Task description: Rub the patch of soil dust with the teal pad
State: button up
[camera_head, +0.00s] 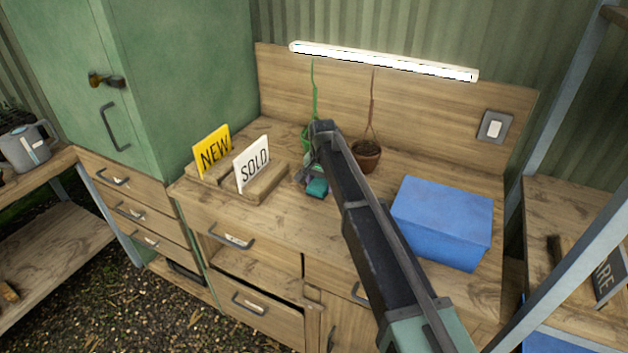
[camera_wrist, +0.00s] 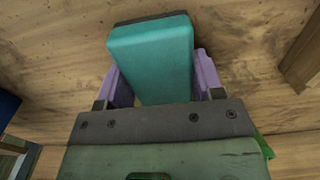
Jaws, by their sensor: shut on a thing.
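The teal pad (camera_head: 317,188) is a small block with a dark backing layer along one edge. It shows large in the wrist view (camera_wrist: 152,62). My gripper (camera_head: 310,178) is shut on the pad, with a purple-grey finger on each side of it (camera_wrist: 160,80). The pad is at or just above the wooden bench top; I cannot tell if it touches. Faint dark smudges (camera_wrist: 65,45) mark the wood left of the pad in the wrist view, perhaps the soil dust. No clear patch shows in the head view, where my arm hides part of the bench.
A NEW sign (camera_head: 212,150) and a SOLD sign (camera_head: 252,163) stand in wooden holders left of my gripper. A blue box (camera_head: 443,222) sits at right.

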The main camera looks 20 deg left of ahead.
jog(key=shift+s+d, duration=0.15)
jog(key=shift+d, duration=1.95)
notch_tip(320, 180, up, 9)
jog(key=p, duration=0.9)
